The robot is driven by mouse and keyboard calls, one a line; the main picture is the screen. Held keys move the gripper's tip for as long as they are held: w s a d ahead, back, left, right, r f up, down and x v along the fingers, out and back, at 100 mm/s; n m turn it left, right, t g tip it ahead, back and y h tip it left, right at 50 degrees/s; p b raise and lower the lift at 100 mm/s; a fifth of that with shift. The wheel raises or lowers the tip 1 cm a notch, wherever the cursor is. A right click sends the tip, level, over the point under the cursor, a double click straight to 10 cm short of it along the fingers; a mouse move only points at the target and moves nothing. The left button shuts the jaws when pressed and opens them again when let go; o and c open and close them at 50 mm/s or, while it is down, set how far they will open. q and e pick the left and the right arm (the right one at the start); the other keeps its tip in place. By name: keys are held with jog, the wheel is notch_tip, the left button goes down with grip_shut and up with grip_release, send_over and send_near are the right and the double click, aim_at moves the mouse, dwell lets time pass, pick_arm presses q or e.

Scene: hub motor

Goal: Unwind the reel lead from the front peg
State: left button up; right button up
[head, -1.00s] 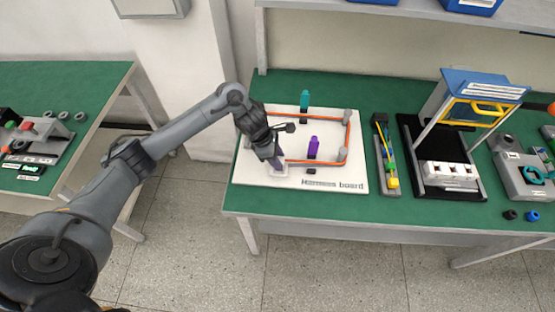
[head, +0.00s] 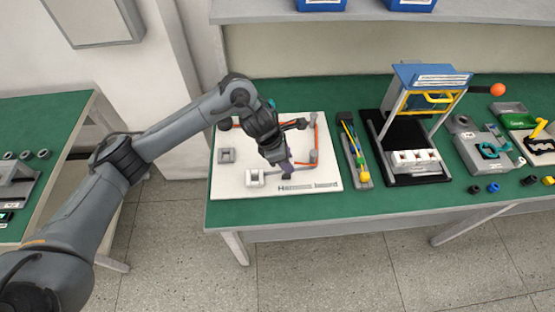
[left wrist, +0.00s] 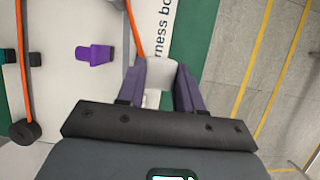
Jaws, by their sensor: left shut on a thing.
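The orange reel lead (head: 317,137) runs along the back of the white harness board (head: 232,183) and down its right side. It passes a grey back peg (head: 313,118) and a grey front peg (head: 314,156). My left gripper (head: 284,168) is low over the board's front, left of the front peg. In the left wrist view its purple fingers (left wrist: 160,85) are shut on a whitish piece (left wrist: 162,70) where the orange lead (left wrist: 133,28) ends. The lead's wrap at the front peg is too small to read. My right gripper is not in view.
A purple block (left wrist: 96,54) stands near the fingers. Right of the board are a tray of coloured parts (head: 354,150) and a blue-topped stand (head: 430,75).

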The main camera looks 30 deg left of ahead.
pick_arm(q)
jog(key=shift+d+r, duration=0.1)
jog(key=shift+r, duration=0.05)
jog(key=shift+r+p, duration=0.3)
jog(key=shift+r, duration=0.1)
jog(key=shift+d+f, duration=0.1)
jog(key=shift+w+d, duration=0.25)
jog(key=shift+d, duration=0.05)
jog(key=shift+w+d+b, duration=0.25)
jog(key=shift+w+d, duration=0.25)
jog(key=shift+d, duration=0.4)
jog(key=shift+w+d+b, duration=0.2)
jog(key=shift+w+d, duration=0.3)
jog(key=shift+d, duration=0.35)
jog(key=w+d+b, duration=0.2)
jog(key=w+d, duration=0.3)
jog(key=d, duration=0.1)
jog(key=shift+b, duration=0.35)
